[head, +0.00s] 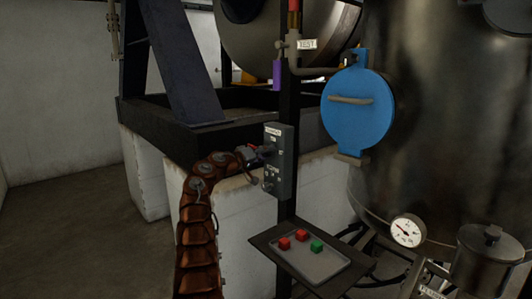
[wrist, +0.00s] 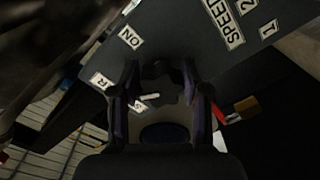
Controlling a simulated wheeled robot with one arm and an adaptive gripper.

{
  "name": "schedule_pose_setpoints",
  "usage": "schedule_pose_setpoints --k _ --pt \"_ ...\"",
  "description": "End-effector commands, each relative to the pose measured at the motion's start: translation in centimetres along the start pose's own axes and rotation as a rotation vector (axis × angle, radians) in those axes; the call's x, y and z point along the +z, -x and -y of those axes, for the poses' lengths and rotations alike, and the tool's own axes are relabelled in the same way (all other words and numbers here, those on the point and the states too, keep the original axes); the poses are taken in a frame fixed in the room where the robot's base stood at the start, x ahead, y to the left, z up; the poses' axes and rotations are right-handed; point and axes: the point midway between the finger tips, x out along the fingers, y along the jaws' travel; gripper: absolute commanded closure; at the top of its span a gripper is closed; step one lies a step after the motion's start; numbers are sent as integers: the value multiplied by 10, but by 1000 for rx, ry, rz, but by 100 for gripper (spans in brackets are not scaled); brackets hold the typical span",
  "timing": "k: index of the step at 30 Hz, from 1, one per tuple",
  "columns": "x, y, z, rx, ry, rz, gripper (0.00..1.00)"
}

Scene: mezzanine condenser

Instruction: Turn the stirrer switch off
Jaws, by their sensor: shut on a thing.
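The grey control box (head: 285,180) is fixed to a dark post in the middle of the head view, with small labels on its face. My gripper (head: 260,152) is at the upper part of this face, its arm reaching up from below on the left. In the wrist view, my gripper (wrist: 163,88) has a finger on each side of a dark knob, the stirrer switch (wrist: 160,72), and is shut on it. An ON label (wrist: 129,37) and a SPEED label (wrist: 224,22) show on the panel. Which way the switch points is hard to tell, as the fingers and shadow hide part of it.
A tray (head: 325,268) with red and green cubes (head: 301,235) stands below the box. A blue round hatch (head: 358,110) on a large dark tank is to the right, with a dial gauge (head: 407,230) lower down. A pale block wall (head: 230,225) is behind. Open floor lies at left.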

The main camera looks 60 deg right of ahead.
Motion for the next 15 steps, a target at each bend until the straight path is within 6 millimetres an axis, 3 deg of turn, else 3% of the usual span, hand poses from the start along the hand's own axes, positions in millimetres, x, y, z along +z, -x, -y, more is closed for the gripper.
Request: schedule_pose_setpoints --k 15 --pt "-2 0 -2 0 355 -2 89"
